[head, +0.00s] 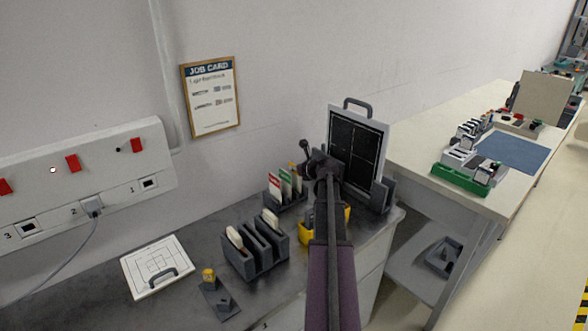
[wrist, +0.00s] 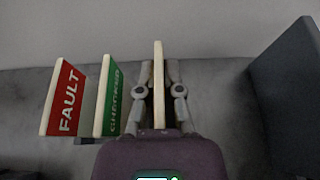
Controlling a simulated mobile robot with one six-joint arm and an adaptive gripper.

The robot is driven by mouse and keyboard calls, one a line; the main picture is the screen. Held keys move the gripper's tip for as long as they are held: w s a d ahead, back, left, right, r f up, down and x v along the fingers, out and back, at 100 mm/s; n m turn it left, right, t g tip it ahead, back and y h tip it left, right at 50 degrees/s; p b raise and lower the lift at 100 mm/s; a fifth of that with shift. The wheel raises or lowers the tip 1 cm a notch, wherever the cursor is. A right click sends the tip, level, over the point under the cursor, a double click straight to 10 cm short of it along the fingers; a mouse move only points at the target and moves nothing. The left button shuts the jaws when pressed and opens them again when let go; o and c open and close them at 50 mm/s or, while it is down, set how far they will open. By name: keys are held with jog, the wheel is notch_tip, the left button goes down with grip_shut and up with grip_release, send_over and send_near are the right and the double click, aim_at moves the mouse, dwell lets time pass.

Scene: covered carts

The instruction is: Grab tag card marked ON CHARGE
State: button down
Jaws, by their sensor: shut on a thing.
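My gripper (wrist: 159,92) is shut on a tag card (wrist: 158,80), which stands edge-on between the two fingers. Its printed face is turned away, so I cannot read its marking. To its left in the wrist view stand a green card (wrist: 110,98) reading CHECKED and a red card (wrist: 64,100) marked FAULT. In the head view my gripper (head: 318,168) is over the dark card rack (head: 285,205), where the red card (head: 275,188) and green card (head: 286,184) show. I cannot tell whether the held card is clear of the rack.
A dark slotted holder (head: 258,254) with cream pieces stands in front of the rack. A yellow bin (head: 308,234) is partly hidden by my arm. A framed black panel (head: 356,145) stands close right. A white board (head: 157,267) lies on the grey worktop (head: 190,235).

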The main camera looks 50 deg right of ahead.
jog(key=shift+r+p, duration=4.05)
jog(key=shift+r, duration=0.3)
